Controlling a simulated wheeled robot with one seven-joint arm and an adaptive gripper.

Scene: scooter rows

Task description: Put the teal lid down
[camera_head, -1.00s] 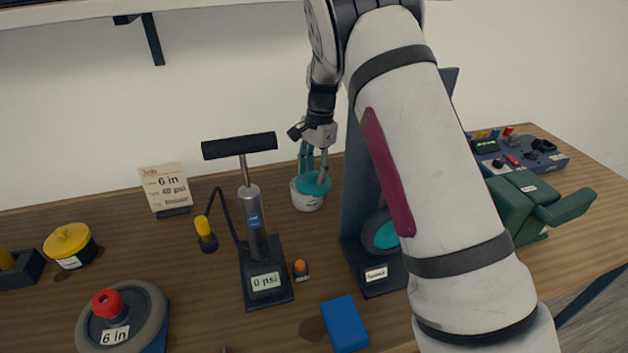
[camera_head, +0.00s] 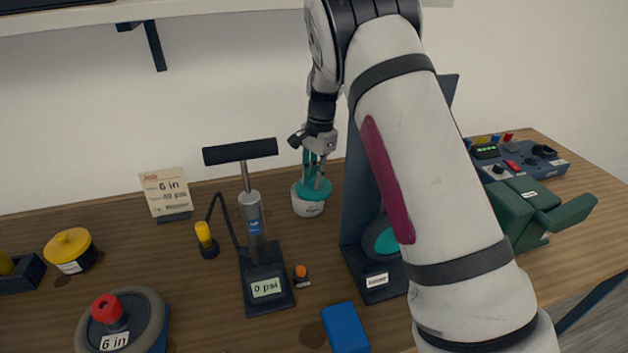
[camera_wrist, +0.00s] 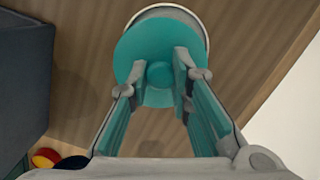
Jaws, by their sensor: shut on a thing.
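The teal lid (camera_head: 314,188) is a round disc with a small knob. It is at the mouth of a white labelled pot (camera_head: 309,208) near the back of the bench. My gripper (camera_head: 316,177) points down at it, with its teal-padded fingers shut on the knob. In the wrist view the lid (camera_wrist: 135,55) is between my fingertips (camera_wrist: 161,75), and the pot's pale rim (camera_wrist: 190,12) shows past its far edge, so the two look slightly offset. I cannot tell whether the lid rests fully on the pot.
A pump (camera_head: 258,235) reading "0 psi" stands left of the pot. A dark upright stand (camera_head: 362,190) is close on the right, partly behind my arm. A blue block (camera_head: 345,327) lies in front. A yellow-lidded pot (camera_head: 70,250) is far left. Bare wood lies between pump and pot.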

